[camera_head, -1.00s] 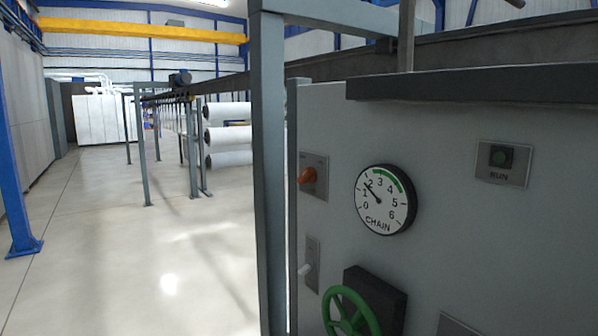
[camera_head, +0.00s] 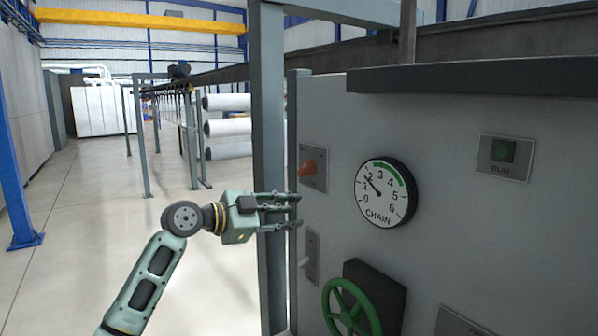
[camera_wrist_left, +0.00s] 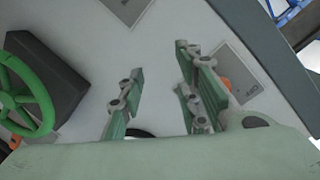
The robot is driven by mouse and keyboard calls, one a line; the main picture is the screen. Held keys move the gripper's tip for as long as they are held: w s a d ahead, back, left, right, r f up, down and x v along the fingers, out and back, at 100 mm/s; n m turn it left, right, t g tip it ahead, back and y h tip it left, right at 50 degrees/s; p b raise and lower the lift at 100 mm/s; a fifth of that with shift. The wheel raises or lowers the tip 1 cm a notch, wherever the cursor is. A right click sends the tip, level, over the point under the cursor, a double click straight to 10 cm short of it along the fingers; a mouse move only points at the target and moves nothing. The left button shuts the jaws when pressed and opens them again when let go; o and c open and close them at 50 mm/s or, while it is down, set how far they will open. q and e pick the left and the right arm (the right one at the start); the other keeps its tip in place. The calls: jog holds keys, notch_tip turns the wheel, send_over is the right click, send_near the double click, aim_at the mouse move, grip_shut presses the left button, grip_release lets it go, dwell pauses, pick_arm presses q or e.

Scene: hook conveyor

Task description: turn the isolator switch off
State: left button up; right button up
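An orange rotary knob (camera_head: 308,168) on a grey plate, which I take for the isolator switch, is on the panel's left part in the head view. My right gripper is out of view.
The grey panel (camera_head: 450,235) also carries a CHAIN gauge (camera_head: 385,192), a RUN button (camera_head: 502,150), a white toggle (camera_head: 305,262) and a green handwheel (camera_head: 352,308). A grey post (camera_head: 270,110) stands just left of the panel. The floor to the left is clear.

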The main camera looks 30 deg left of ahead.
pick_arm(q)
jog(key=t, duration=0.2)
send_near(301, 170)
jog(key=w, duration=0.1)
jog(key=shift+h, duration=0.3)
jog(key=p+x, duration=0.4)
jog(key=x, duration=0.3)
jog(key=shift+w+d+r+p, duration=0.1)
jog(key=shift+w+d+p, duration=0.15)
jog(key=shift+p, duration=0.15)
jog(key=shift+w+d, duration=0.1)
jog(key=shift+w, duration=0.25)
jog(key=shift+c, duration=0.2)
grip_shut()
